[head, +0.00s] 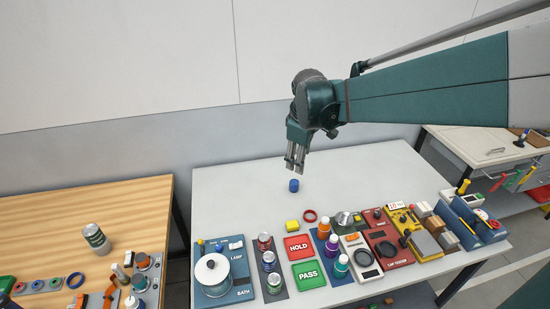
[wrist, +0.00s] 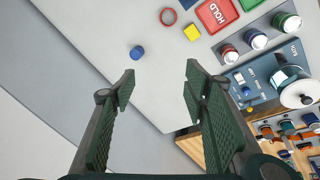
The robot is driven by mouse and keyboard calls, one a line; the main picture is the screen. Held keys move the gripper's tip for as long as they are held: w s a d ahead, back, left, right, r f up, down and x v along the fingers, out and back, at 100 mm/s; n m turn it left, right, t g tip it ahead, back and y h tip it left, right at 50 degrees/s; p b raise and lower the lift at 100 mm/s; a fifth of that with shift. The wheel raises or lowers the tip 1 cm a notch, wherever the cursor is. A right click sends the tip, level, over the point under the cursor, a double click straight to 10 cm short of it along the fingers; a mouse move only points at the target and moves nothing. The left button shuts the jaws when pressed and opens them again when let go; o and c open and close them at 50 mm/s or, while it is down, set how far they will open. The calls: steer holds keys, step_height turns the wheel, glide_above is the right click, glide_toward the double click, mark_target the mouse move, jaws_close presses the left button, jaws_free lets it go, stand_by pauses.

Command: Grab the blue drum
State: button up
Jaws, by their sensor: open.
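The blue drum (head: 294,185) is a small blue cylinder standing on the light grey table (head: 230,190). My gripper (head: 295,168) hangs just above it in the head view, fingers pointing down. In the wrist view the drum (wrist: 137,53) lies beyond the fingertips, near the left finger's tip and left of the middle of the gap. My gripper (wrist: 160,82) is open and empty there, with its two green padded fingers wide apart. The drum is not between the fingers.
A red ring (head: 309,216) and a yellow block (head: 292,225) lie in front of the drum. The table's back area is clear. A wooden table (head: 50,225) stands at left.

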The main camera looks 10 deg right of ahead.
steer(key=w+d+f+n+g+b, duration=0.15)
steer(key=w+f+n, duration=0.25)
steer(key=w+f, duration=0.65)
steer(key=n+g, duration=0.2)
steer(key=n, duration=0.2)
glide_above(294, 182)
steer(key=a, duration=0.1)
steer(key=shift+h, duration=0.3)
step_height(294, 182, down, 14)
steer(key=shift+s+f+b, duration=0.1)
steer(key=shift+b, duration=0.3)
steer(key=shift+f, duration=0.3)
steer(key=shift+d+f, duration=0.1)
steer(key=shift+f, duration=1.2)
steer(key=shift+d+f, duration=0.25)
steer(key=shift+f, duration=1.05)
steer(key=shift+d+f, duration=0.25)
steer(key=shift+f, duration=1)
